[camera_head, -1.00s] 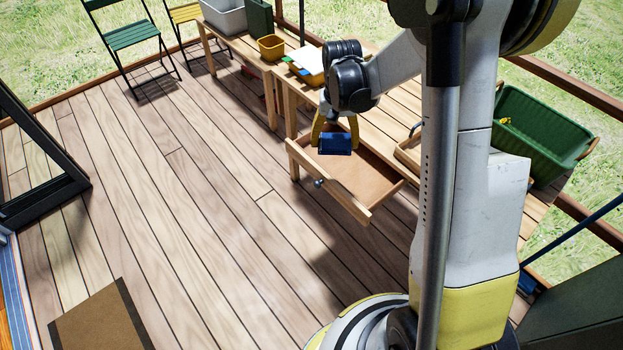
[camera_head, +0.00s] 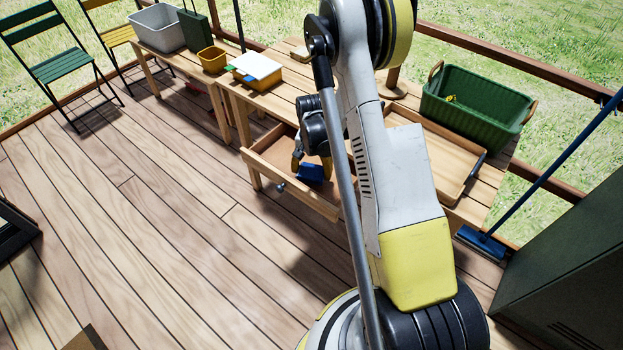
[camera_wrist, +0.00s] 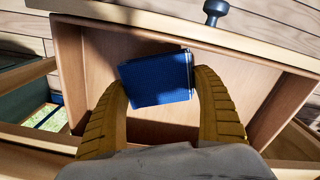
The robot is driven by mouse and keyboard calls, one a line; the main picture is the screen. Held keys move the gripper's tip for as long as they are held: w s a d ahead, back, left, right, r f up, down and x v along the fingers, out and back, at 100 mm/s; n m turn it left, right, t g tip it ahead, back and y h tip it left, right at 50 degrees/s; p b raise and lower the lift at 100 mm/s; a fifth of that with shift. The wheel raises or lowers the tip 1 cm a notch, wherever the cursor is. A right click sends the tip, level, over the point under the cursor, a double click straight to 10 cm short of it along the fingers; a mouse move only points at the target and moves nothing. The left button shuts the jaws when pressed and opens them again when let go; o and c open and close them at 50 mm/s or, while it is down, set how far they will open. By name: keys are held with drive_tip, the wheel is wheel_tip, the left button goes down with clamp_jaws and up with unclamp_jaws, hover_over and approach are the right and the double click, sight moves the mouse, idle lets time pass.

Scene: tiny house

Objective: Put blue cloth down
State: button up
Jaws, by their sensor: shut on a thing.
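The blue cloth (camera_head: 310,172) is a small folded block. In the wrist view the blue cloth (camera_wrist: 158,80) sits between the two yellow fingers of my gripper (camera_wrist: 160,92), which is shut on it. My gripper (camera_head: 311,168) and the cloth are over the open wooden drawer (camera_head: 290,191), with the drawer's bottom visible around the cloth in the wrist view. I cannot tell whether the cloth touches the drawer bottom. My arm hides part of the drawer in the head view.
The drawer hangs open from a wooden table. On the tables are a green crate (camera_head: 473,110), a wooden tray (camera_head: 432,150), a yellow bin with white sheets (camera_head: 257,72), a small yellow bin (camera_head: 212,60) and a grey bin (camera_head: 158,27). A blue broom (camera_head: 540,185) stands right.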

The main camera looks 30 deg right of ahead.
sight(312, 169)
drive_tip(key=shift+f+b, duration=0.4)
drive_tip(key=shift+f, duration=0.95)
drive_tip(key=shift+f, duration=0.15)
drive_tip(key=o, duration=1.3)
drive_tip(key=shift+o, duration=0.2)
wheel_tip(312, 169, up, 12)
drive_tip(key=p, duration=0.4)
drive_tip(key=shift+p, duration=0.4)
drive_tip(key=s+a+r+n+t, duration=0.1)
drive_tip(key=s+a+r+n, duration=0.15)
drive_tip(key=r, duration=0.45)
drive_tip(key=s+a+r+n+t, duration=0.1)
drive_tip(key=a+r, duration=0.2)
drive_tip(key=r, duration=0.3)
drive_tip(key=s+a+r+n+t, duration=0.1)
drive_tip(key=s+a+r, duration=0.15)
drive_tip(key=r, duration=0.45)
drive_tip(key=s+a+r+n+t, duration=0.2)
drive_tip(key=s+a+r, duration=0.1)
drive_tip(key=s, duration=0.3)
drive_tip(key=s+a+r+n+t, duration=0.2)
drive_tip(key=s+a+r+n, duration=0.1)
drive_tip(key=s+a, duration=0.2)
drive_tip(key=shift+s+r, duration=0.35)
drive_tip(key=shift+s, duration=0.3)
